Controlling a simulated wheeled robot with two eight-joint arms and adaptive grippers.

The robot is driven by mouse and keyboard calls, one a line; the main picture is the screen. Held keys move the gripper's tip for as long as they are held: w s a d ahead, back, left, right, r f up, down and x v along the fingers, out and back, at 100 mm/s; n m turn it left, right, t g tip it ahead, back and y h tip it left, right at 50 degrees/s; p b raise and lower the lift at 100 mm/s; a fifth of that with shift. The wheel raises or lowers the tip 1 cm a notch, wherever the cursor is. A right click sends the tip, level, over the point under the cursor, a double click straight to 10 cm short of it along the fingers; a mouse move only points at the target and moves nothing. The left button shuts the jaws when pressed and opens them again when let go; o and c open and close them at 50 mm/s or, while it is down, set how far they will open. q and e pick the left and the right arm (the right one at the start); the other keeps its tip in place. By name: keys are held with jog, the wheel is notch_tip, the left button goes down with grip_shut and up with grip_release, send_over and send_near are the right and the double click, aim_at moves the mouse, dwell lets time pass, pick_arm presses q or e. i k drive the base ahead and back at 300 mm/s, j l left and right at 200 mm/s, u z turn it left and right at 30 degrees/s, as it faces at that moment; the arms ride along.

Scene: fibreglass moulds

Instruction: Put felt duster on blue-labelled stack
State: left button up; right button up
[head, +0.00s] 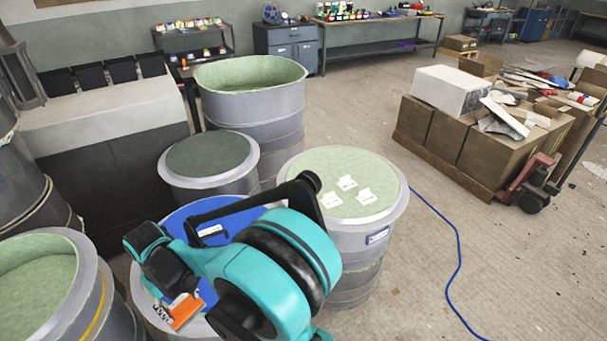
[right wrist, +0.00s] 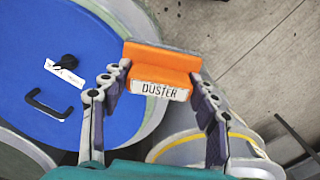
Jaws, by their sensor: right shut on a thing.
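My right gripper (head: 172,294) is shut on the felt duster (head: 183,310), an orange block with a dark pad. In the right wrist view the duster (right wrist: 160,70) sits between both fingers (right wrist: 158,88), its white "DUSTER" label facing the camera. It is held above the front drum's rim, beside the blue top (right wrist: 60,65). A blue-edged label (head: 378,236) is on the side of the grey stack with the pale green top (head: 325,170), right of my arm. Three white paper tags lie on that top. My left gripper is not in view.
The blue-topped drum (head: 184,222) is partly hidden by my right arm. A dark-topped drum (head: 208,158) and a tall open mould (head: 250,88) stand behind. An open green mould (head: 40,270) is at left. A blue hose (head: 457,250) crosses clear floor; a loaded pallet (head: 440,150) stands right.

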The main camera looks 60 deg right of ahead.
aim_at(364, 169)
jog(key=k+l+z, duration=0.1)
jog(key=l, duration=0.4)
jog(key=k+l+z, duration=0.1)
jog(key=l, duration=0.4)
jog(key=k+l+z, duration=0.1)
jog(key=l, duration=0.45)
jog(key=k+l+z, duration=0.1)
jog(key=l, duration=0.4)
jog(key=k+l+z, duration=0.15)
jog(key=l, duration=0.4)
jog(key=i+l+z, duration=0.15)
jog(key=i+l, duration=0.3)
jog(key=l, duration=0.15)
jog(key=i+l+z, duration=0.15)
jog(key=i+l, duration=0.35)
jog(key=l, duration=0.1)
